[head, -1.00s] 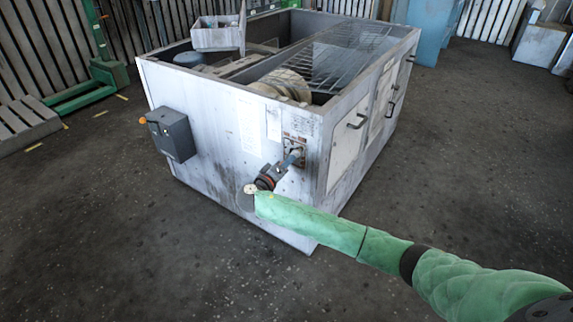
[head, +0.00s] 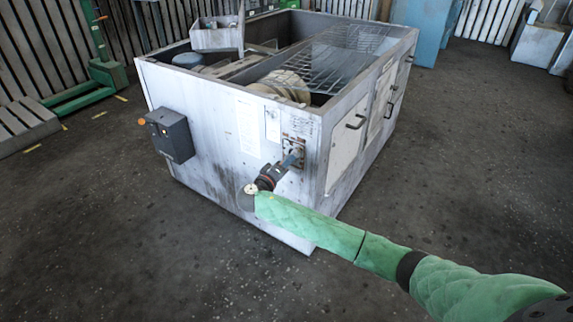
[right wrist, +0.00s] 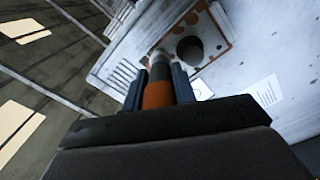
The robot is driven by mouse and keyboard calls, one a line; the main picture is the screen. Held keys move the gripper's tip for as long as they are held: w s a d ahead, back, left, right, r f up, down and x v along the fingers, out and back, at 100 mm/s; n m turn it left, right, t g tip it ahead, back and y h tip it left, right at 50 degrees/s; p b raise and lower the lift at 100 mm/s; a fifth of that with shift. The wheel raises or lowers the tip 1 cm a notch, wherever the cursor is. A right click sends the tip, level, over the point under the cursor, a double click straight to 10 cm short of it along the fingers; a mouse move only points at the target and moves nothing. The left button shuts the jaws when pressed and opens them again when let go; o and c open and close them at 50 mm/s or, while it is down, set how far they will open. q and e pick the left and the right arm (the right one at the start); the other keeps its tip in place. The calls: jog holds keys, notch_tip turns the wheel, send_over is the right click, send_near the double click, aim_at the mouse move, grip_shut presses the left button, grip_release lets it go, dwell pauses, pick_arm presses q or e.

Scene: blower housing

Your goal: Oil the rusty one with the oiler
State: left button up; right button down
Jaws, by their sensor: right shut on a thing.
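My right gripper (head: 282,168) is at the near end face of the pale metal blower housing (head: 205,105), close to a small plate (head: 298,148). It is shut on a slim cylindrical thing with an orange band (right wrist: 158,95), apparently the oiler. In the right wrist view this thing sits between the two blue-grey fingers and its far end points at the plate. The plate (right wrist: 215,35) is pale with orange-brown, rust-like spots and bears a dark round knob (right wrist: 189,49). I cannot tell whether the held thing touches the plate. My left gripper is not in view.
A dark grey box (head: 171,136) juts from the housing's end face at left. Doors with handles (head: 357,121) line its right side. A green stand (head: 95,85) is at the back left and a blue cabinet (head: 427,25) behind. The floor around is clear.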

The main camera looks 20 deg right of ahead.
dwell(0.5)
jog(key=p+v, duration=0.1)
jog(key=v, duration=0.6)
dwell(0.6)
dwell(0.9)
jog(key=shift+p, duration=0.3)
dwell(1.0)
